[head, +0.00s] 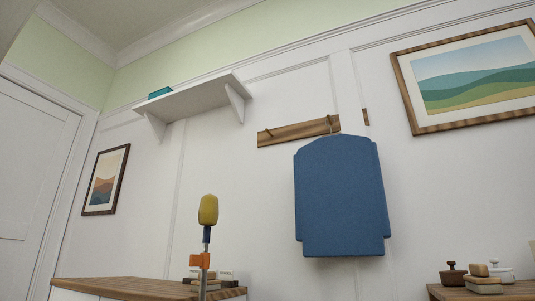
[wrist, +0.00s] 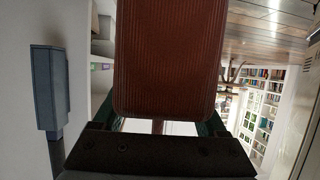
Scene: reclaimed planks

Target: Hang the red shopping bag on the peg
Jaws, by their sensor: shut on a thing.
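The red shopping bag (wrist: 168,60) looks brown-red and ribbed in the wrist view, where it fills the upper middle. My gripper (wrist: 165,122) is shut on it, with dark green fingers partly visible at either side. Neither bag nor gripper shows in the head view. A wooden peg board (head: 292,132) is on the white wall in the head view. Its left peg (head: 267,132) is bare. A blue garment (head: 341,196) hangs from the right end of the board and hides part of it.
A white shelf (head: 190,103) with a teal thing (head: 160,92) is up left of the board. Framed pictures hang at left (head: 106,180) and right (head: 467,77). A yellow-topped upright thing (head: 208,210) stands low in front. Wooden counters lie at lower left (head: 120,287) and lower right (head: 510,291).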

